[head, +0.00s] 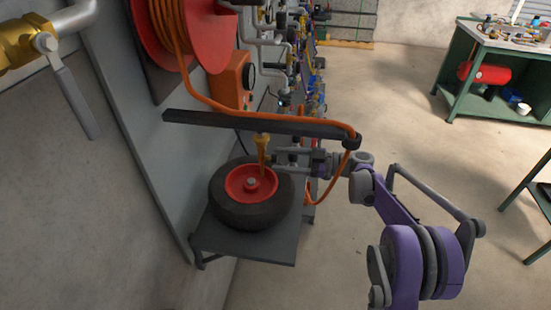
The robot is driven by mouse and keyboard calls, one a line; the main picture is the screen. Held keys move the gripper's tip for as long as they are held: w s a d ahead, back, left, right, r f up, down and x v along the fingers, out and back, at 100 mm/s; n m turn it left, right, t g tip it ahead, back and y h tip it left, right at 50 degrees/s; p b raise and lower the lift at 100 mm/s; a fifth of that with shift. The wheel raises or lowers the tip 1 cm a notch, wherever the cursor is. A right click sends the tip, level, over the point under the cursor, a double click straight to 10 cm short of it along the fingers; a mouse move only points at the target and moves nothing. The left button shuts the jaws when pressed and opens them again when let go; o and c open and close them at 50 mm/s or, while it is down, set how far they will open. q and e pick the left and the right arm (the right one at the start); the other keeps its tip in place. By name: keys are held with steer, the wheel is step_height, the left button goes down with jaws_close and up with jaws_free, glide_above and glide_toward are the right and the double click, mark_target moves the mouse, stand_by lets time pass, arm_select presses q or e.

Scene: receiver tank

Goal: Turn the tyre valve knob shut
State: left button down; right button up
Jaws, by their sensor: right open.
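The tyre (222,202) lies flat on a grey shelf, with a red hub (238,185) in its middle. A brass-yellow valve piece (263,147) stands upright over the hub's right side, just below the dark bar; its knob is too small to make out clearly. My right gripper (277,160) comes in from the right above the tyre's back right edge. It is open, its fingertips close beside the valve piece. I cannot tell whether they touch it. My left gripper is not in view.
A dark bar (230,123) crosses above the tyre, and an orange hose (205,95) runs from the red reel (205,35) along it. An orange box (233,80) and crowded pipework (290,60) stand behind.

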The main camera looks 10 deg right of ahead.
steer(key=shift+x, duration=1.2)
jaws_close()
